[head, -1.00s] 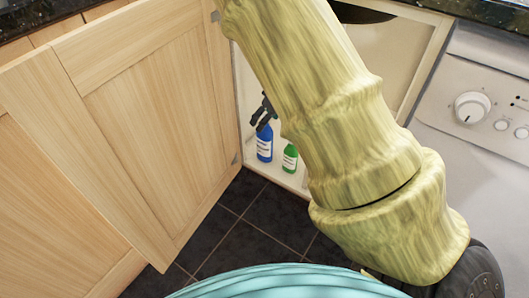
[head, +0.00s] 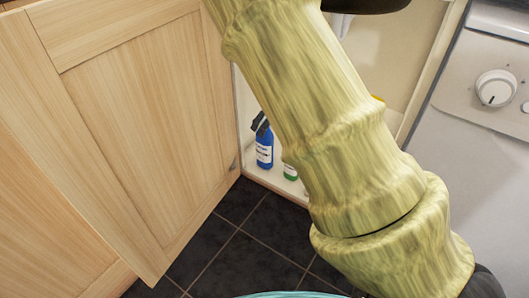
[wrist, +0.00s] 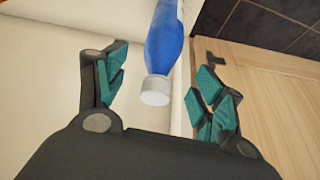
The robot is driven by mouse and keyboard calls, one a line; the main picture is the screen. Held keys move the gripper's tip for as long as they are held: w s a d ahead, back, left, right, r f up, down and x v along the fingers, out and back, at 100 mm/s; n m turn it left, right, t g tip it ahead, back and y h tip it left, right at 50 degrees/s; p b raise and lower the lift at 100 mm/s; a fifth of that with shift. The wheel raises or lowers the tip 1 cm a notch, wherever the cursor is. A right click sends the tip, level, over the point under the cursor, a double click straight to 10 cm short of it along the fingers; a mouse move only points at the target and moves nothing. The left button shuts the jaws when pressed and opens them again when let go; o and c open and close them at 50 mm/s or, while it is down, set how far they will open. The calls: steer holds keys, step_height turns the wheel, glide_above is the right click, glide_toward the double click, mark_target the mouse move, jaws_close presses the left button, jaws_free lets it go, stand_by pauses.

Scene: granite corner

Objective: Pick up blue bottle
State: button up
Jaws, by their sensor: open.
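The blue bottle (head: 264,150) with a white label stands upright on the cabinet floor, just inside the opening, in the head view. In the wrist view the blue bottle (wrist: 164,40) appears with its white cap towards me, between the two spread fingers. My gripper (wrist: 162,68) is open, with dark fingers and teal pads on either side of the bottle's cap end. Whether a finger touches the bottle cannot be told. In the head view my dark gripper (head: 260,122) is at the bottle's top, partly hidden by my arm.
A green bottle (head: 290,172) stands close to the right of the blue one, partly behind my arm. The open wooden door (head: 150,110) is on the left and the white appliance (head: 480,140) on the right. Dark floor tiles (head: 240,245) are clear in front.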

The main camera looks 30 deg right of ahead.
mark_target(265, 143)
steer(key=shift+b+x, duration=2.75)
steer(key=shift+w+r, duration=0.1)
steer(key=shift+c, duration=0.4)
jaws_close()
